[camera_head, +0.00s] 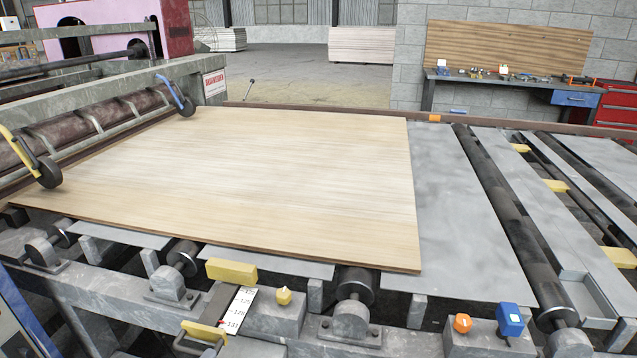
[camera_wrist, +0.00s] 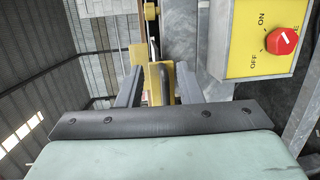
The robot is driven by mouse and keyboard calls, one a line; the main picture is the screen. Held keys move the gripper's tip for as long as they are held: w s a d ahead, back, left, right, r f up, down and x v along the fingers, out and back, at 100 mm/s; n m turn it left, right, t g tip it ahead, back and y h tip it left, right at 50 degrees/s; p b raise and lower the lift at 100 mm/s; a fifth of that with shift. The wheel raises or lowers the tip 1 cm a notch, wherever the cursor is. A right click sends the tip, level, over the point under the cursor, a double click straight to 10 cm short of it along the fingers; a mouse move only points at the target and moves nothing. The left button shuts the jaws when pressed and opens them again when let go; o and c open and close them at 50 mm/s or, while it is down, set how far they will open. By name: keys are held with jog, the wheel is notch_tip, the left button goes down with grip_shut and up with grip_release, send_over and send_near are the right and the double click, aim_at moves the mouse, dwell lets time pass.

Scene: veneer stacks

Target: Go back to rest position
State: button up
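My gripper (camera_wrist: 160,72) shows in the wrist view, with a dark bolted bar and a pale green body at the bottom. Its two grey fingers stand apart. A yellow part (camera_wrist: 160,84) shows between them in the picture; I cannot tell how far beyond the fingers it lies, and I see no clear grip on it. My gripper is not visible in the head view.
A yellow switch box (camera_wrist: 262,45) with a red knob is at upper right in the wrist view. A veneer sheet (camera_head: 250,180) lies on the roller table. A workbench (camera_head: 520,82) stands behind, with open floor (camera_head: 300,75) to its left.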

jog(key=w+d+r+m+g+h+p, duration=0.25)
jog(key=d+g, duration=0.35)
jog(key=d, duration=0.5)
jog(key=w+d+r+m+g+h+p, duration=0.2)
jog(key=d+m+g, duration=0.3)
jog(key=d, duration=0.7)
jog(key=s+d+r+m+g+y+p, duration=0.2)
jog(key=s+d+r+m+y, duration=0.1)
jog(key=s+d+y, duration=0.1)
jog(key=s+d+r+m+g+y+p, duration=0.2)
jog(key=s+d+r+m+y+p, duration=0.1)
jog(key=d+y, duration=0.3)
jog(key=s+d+r+m, duration=0.1)
jog(key=d, duration=0.1)
jog(key=shift+d+g, duration=0.3)
jog(key=shift+d, duration=0.1)
